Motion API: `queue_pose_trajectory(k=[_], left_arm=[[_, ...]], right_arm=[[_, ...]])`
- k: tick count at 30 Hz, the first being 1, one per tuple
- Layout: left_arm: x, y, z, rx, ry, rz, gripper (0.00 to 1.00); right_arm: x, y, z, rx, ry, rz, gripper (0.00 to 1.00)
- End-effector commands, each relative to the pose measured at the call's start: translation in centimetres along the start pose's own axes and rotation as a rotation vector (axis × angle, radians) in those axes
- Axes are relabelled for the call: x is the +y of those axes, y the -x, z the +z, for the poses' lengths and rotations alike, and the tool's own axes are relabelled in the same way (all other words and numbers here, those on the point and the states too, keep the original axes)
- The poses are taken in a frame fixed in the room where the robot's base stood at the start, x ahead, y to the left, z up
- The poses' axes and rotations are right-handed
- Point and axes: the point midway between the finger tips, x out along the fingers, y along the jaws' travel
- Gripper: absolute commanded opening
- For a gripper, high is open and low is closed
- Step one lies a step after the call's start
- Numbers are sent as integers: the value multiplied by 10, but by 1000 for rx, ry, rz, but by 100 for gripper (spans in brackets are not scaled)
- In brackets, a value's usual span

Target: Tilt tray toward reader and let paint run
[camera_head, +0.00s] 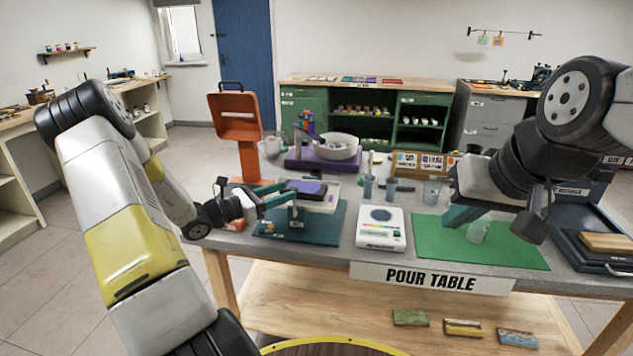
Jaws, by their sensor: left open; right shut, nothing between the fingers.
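A white tray (322,206) sits above a teal base (330,232) at the middle left of the pour table, with a dark slab with a purple top (306,188) on it. My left gripper (284,199) is open, its teal fingers pointing right at the tray's left side; whether they touch it I cannot tell. A white device with a round dark spot and a colour strip (381,229), perhaps the reader, stands right of the base. My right gripper (452,220) is shut and empty above the green mat (430,246), close to a clear cup (478,231). I see no running paint.
An orange stand (248,158) rises at the table's left. A white bowl (338,147) on a purple device (318,163) is behind the tray. Several cups stand along the middle back. A black case (588,250) lies at the right edge. The front of the green mat is clear.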

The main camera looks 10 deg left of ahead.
Motion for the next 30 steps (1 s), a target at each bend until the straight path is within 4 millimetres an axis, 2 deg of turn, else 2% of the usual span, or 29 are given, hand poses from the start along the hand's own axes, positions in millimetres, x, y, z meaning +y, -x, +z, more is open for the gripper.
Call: queue_pose_trajectory(k=[12, 18, 25, 26, 30], left_arm=[[0, -60, 0, 1, -1, -2, 47], [0, -73, -1, 3, -2, 1, 47], [0, -73, -1, 3, -2, 1, 47], [0, -73, -1, 3, -2, 1, 43], [0, -73, -1, 3, -1, 1, 16]], right_arm=[[0, 0, 0, 1, 1, 0, 0], [0, 0, 0, 1, 1, 0, 0], [0, 0, 0, 1, 1, 0, 0], [0, 0, 0, 1, 1, 0, 0], [0, 0, 0, 1, 1, 0, 0]])
